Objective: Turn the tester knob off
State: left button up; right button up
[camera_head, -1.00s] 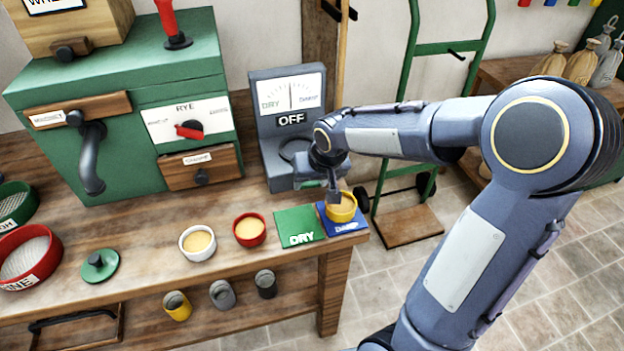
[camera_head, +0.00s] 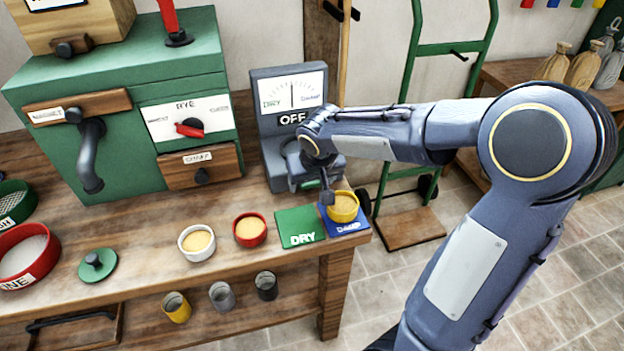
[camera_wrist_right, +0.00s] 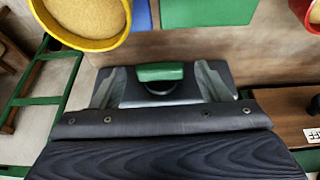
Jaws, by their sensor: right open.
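The tester (camera_head: 268,150) is a dark grey stand on the bench with a DRY-to-DAMP dial (camera_head: 291,92). Its needle is upright near the middle, and an OFF label (camera_head: 292,119) sits below. My right gripper (camera_head: 327,196) hangs in front of the tester's base, just left of the yellow cup, and is open. In the right wrist view, a green bar-shaped knob (camera_wrist_right: 160,72) on a dark round base shows between the two open fingers (camera_wrist_right: 160,88). I cannot tell if they touch it. My arm hides the knob in the head view. My left gripper is not in view.
The yellow cup (camera_head: 343,208) stands on the blue DAMP card (camera_head: 351,228), close to the gripper. The green DRY card (camera_head: 299,237), red cup (camera_head: 250,230) and white cup (camera_head: 197,243) are to its left. A green machine (camera_head: 150,75) stands left of the tester.

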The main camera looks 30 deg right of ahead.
jog(key=shift+r, duration=0.1)
jog(key=p+v, duration=0.1)
jog(key=v, duration=0.6)
jog(key=shift+s+r, duration=0.2)
jog(key=shift+r, duration=0.05)
jog(key=s+a+r+y+p, duration=0.1)
jog(key=s+a+r+p, duration=0.1)
jog(key=s, duration=0.4)
jog(key=s+a+r+t+y+p, duration=0.1)
jog(key=s+a+r+y+p, duration=0.1)
jog(key=s+p, duration=0.3)
jog(key=s+a+r+n+y+p, duration=0.1)
jog(key=s+r+p, duration=0.3)
jog(key=s, duration=0.4)
jog(key=shift+s+a+y, duration=0.25)
jog(key=shift+a+y, duration=0.25)
jog(key=shift+a, duration=0.2)
